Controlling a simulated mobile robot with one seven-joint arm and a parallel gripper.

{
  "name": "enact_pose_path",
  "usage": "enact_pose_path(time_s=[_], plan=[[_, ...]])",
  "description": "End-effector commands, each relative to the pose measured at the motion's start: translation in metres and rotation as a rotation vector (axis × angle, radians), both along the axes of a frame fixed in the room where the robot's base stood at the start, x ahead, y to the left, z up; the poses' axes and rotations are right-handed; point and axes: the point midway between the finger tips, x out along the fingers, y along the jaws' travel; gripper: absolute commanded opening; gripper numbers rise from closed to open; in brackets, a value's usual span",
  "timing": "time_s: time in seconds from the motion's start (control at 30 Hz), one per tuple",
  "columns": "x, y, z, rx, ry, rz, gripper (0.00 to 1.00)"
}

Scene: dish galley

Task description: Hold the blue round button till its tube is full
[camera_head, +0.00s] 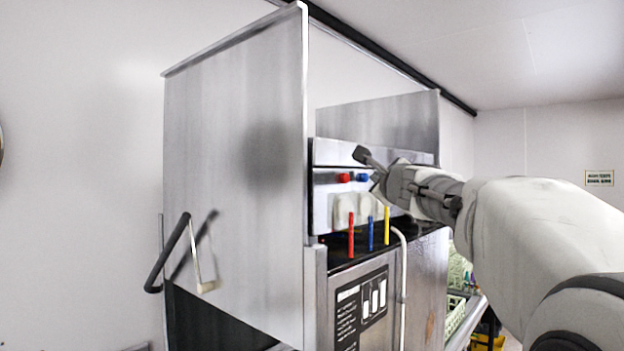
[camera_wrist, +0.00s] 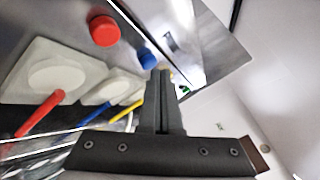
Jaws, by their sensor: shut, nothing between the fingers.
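The blue round button (camera_head: 363,178) sits on the steel panel, just right of a red round button (camera_head: 344,177). In the wrist view the blue button (camera_wrist: 147,58) shows close beside my fingertips, partly overlapped by them. A blue tube (camera_head: 371,233) stands below, between a red tube (camera_head: 351,236) and a yellow tube (camera_head: 387,226). How full the blue tube is cannot be told.
A large steel side panel (camera_head: 235,170) with a black handle (camera_head: 168,254) stands left of the buttons. White pads (camera_wrist: 55,75) sit below the buttons. A white pipe (camera_head: 402,270) rises at the front right. A small green part (camera_wrist: 185,89) shows beyond my fingers.

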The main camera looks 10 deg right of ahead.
Motion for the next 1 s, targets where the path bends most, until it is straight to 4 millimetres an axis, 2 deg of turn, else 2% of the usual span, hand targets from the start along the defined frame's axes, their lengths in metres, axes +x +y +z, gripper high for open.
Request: enact_pose_path(time_s=[1.0], plan=[[0.0075,0.0066,-0.0003,0.0,0.001,0.002,0.0]])
